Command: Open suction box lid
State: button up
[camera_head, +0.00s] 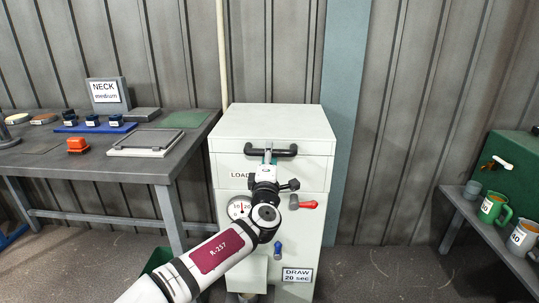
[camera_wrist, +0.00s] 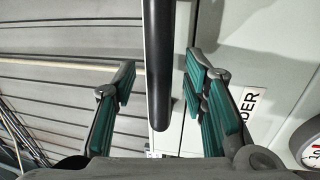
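The suction box (camera_head: 285,170) is a white cabinet with a lid (camera_head: 272,120) on top, which looks shut. A black bar handle (camera_head: 285,152) runs across the lid's front. In the wrist view the handle (camera_wrist: 158,70) hangs down from the top edge between my fingers. My gripper (camera_head: 267,156) is in front of the handle's left part. It also shows in the wrist view (camera_wrist: 161,85), open, with teal pads. I see a gap between the bar and each finger, wider on the left. My arm hides part of the cabinet's front.
A red lever (camera_head: 306,205) and a blue tap (camera_head: 278,248) stick out of the cabinet's front. A grey workbench (camera_head: 90,165) with a NECK sign (camera_head: 106,92) stands at left. A shelf (camera_head: 480,226) with jugs (camera_head: 493,208) is at right. The floor between is clear.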

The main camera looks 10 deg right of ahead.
jog(key=shift+x, duration=0.8)
jog(key=shift+c, duration=0.6)
grip_shut()
